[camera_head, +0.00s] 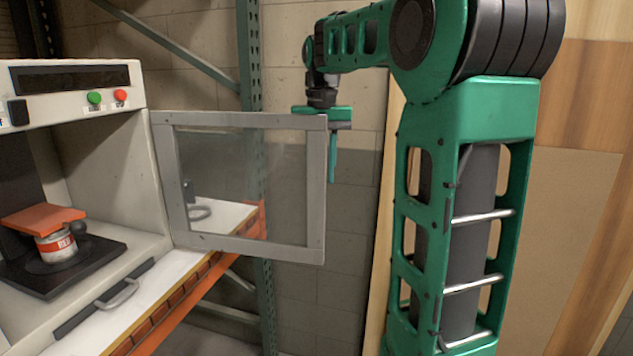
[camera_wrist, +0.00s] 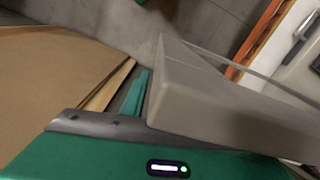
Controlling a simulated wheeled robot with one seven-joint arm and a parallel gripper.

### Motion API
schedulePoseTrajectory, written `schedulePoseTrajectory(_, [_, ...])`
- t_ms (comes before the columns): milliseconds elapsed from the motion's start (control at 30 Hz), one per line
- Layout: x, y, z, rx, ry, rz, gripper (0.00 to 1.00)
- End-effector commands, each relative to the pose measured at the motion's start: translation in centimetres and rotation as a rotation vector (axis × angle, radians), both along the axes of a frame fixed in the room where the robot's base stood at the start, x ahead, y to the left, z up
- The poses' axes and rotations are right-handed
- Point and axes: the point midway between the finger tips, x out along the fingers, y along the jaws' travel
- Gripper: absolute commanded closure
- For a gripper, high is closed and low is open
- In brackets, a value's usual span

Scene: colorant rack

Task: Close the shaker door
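The shaker door (camera_head: 315,190) is a grey frame with a clear pane, and it stands wide open from the right side of the white shaker (camera_head: 105,150). In the wrist view the door (camera_wrist: 210,105) fills the middle and right, close to the camera. My gripper (camera_head: 333,175) points down at the door's free outer edge, partly behind its top corner. One green finger shows just right of that edge; it also shows beside the door in the wrist view (camera_wrist: 136,93). I cannot tell whether it touches the door, or where the other finger is.
Inside the shaker, a paint can (camera_head: 57,247) stands under an orange plate (camera_head: 43,219). A drawer handle (camera_head: 118,295) is at the shaker's base. A green rack post (camera_head: 252,60) and a block wall stand behind the door. Brown boards (camera_head: 570,220) stand at the right.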

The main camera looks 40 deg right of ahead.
Motion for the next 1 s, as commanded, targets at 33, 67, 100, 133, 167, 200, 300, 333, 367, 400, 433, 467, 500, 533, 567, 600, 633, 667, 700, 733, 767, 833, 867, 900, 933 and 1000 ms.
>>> schedulePoseTrajectory(33, [0.0,0.0,-0.7,0.001,0.002,0.000,0.72])
schedulePoseTrajectory(67, [0.0,0.0,-1.0,0.001,0.001,0.001,0.72])
schedulePoseTrajectory(100, [0.0,0.0,-1.4,0.001,0.001,0.001,0.72])
schedulePoseTrajectory(133, [0.0,0.0,-1.6,0.001,-0.001,0.001,0.72])
schedulePoseTrajectory(167, [0.0,0.1,-1.8,0.000,0.000,0.001,0.72])
schedulePoseTrajectory(200, [0.0,0.1,-2.0,0.001,-0.001,0.001,0.72])
schedulePoseTrajectory(300, [0.0,0.1,-2.4,0.000,-0.001,0.001,0.72])
schedulePoseTrajectory(333, [0.0,0.1,-2.4,0.000,-0.001,0.001,0.72])
schedulePoseTrajectory(367, [0.0,0.0,-2.4,0.000,-0.001,0.001,0.72])
schedulePoseTrajectory(400, [0.0,0.0,-2.4,0.000,-0.001,0.001,0.72])
schedulePoseTrajectory(433, [0.0,0.0,-2.4,0.000,-0.001,0.001,0.72])
schedulePoseTrajectory(467, [0.0,0.0,-2.4,0.000,-0.001,0.001,0.72])
schedulePoseTrajectory(500, [0.0,0.0,-2.4,0.000,-0.001,0.001,0.72])
schedulePoseTrajectory(533, [0.0,0.0,-2.4,0.000,-0.001,0.001,0.72])
schedulePoseTrajectory(567, [0.0,0.0,-2.4,0.000,-0.001,0.001,0.72])
schedulePoseTrajectory(600, [0.0,0.0,-2.4,0.000,-0.001,0.001,0.82])
schedulePoseTrajectory(633, [0.0,0.0,-2.4,0.000,-0.001,0.001,0.89])
schedulePoseTrajectory(667, [0.0,0.0,-2.4,0.000,-0.001,0.001,0.96])
schedulePoseTrajectory(700, [0.0,0.0,-2.4,0.000,-0.001,0.001,1.00])
schedulePoseTrajectory(733, [0.0,0.0,-2.4,0.000,-0.001,0.001,1.00])
schedulePoseTrajectory(767, [0.0,0.0,-2.4,0.000,-0.001,0.001,1.00])
schedulePoseTrajectory(833, [0.0,0.0,-2.4,0.000,-0.001,0.001,1.00])
schedulePoseTrajectory(867, [0.0,0.0,-2.4,0.000,-0.001,0.001,1.00])
schedulePoseTrajectory(900, [-0.1,0.0,-2.4,0.000,-0.001,-0.001,1.00])
schedulePoseTrajectory(933, [-0.1,0.0,-2.4,0.000,-0.001,-0.003,1.00])
schedulePoseTrajectory(1000, [-0.4,0.0,-2.4,0.000,-0.001,-0.012,1.00])
